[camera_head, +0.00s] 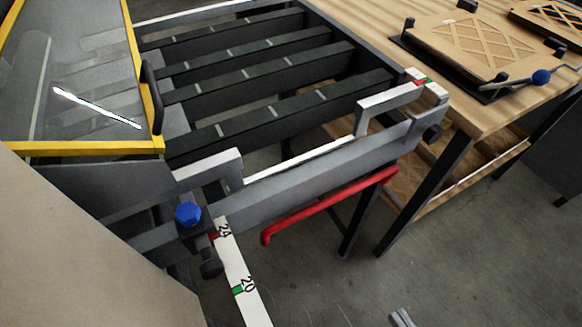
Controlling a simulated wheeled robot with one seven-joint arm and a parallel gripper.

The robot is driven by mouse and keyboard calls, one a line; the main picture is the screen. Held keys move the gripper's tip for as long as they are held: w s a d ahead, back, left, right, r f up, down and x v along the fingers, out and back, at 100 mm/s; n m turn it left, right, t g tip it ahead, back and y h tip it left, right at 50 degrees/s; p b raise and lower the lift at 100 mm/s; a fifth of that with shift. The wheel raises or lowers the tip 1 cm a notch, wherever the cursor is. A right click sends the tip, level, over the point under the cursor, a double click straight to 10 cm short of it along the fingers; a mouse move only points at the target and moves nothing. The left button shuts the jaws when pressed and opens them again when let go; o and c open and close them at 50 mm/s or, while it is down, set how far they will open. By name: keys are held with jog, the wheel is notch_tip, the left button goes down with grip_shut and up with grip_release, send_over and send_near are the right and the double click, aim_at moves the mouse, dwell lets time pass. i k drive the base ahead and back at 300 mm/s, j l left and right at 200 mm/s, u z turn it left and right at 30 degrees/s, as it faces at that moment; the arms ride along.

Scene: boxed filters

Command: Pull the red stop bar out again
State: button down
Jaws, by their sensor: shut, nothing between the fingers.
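The red stop bar (330,204) runs slantwise along the front of the machine, just below a long grey rail (320,180). Its near left end bends downward and hangs free. Its right end reaches up close under the right end of the rail; how it is joined there is not clear. Two small grey tips at the bottom edge look like my gripper (402,318). They lie close together with nothing seen between them, below and apart from the red bar. The rest of the gripper is out of the picture.
A blue knob (187,213) and a white scale strip (241,275) sit at the rail's left end. A yellow-framed clear guard (80,148) stands at left. Dark slats (270,110) lie behind the rail. A wooden table (480,105) stands right. Grey floor (330,285) is open below the bar.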

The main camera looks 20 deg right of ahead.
aim_at(384, 176)
jog(key=i+l+z, duration=0.1)
jog(key=i+l, duration=0.2)
jog(key=i+l+z, duration=0.1)
jog(key=i, duration=0.4)
jog(key=l, duration=0.1)
